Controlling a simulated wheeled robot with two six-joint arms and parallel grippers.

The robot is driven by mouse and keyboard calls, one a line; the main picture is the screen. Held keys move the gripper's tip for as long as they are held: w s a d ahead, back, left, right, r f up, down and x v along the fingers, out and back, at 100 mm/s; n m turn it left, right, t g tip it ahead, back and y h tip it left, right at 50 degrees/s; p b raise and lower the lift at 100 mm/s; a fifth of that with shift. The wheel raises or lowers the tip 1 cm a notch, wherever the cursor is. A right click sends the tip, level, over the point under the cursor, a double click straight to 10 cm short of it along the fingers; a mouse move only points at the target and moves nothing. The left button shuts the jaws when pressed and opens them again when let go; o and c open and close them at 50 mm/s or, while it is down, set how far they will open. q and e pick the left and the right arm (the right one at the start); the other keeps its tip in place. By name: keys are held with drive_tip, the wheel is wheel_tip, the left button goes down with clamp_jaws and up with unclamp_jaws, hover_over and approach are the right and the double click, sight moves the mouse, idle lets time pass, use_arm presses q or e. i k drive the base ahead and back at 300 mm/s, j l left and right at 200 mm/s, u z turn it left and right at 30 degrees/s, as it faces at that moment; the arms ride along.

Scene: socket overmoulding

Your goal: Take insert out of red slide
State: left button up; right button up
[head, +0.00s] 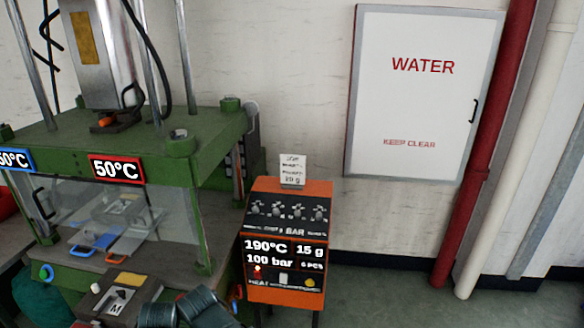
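A slide with a red-orange handle (114,254) sits low in the green press, behind its clear guard. A slide with a blue handle (82,249) sits to its left. A pale metallic shape (120,207) shows on the block inside the press; I cannot tell whether it is the insert. No insert can be made out clearly on the red slide. Dark rounded parts at the bottom edge look like my arm links. Neither gripper's fingers are in view.
The green press (150,135) fills the left, with a red 50°C display (116,169). A grey fixture marked M (116,306) stands in front. An orange control box (287,240) stands right of the press. A WATER cabinet (422,110) and red pipe (490,130) are on the wall.

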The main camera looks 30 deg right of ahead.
sight(116, 298)
drive_tip(key=u, duration=1.45)
drive_tip(key=i+u, duration=0.2)
drive_tip(key=i, duration=5.25)
drive_tip(key=z, duration=1.35)
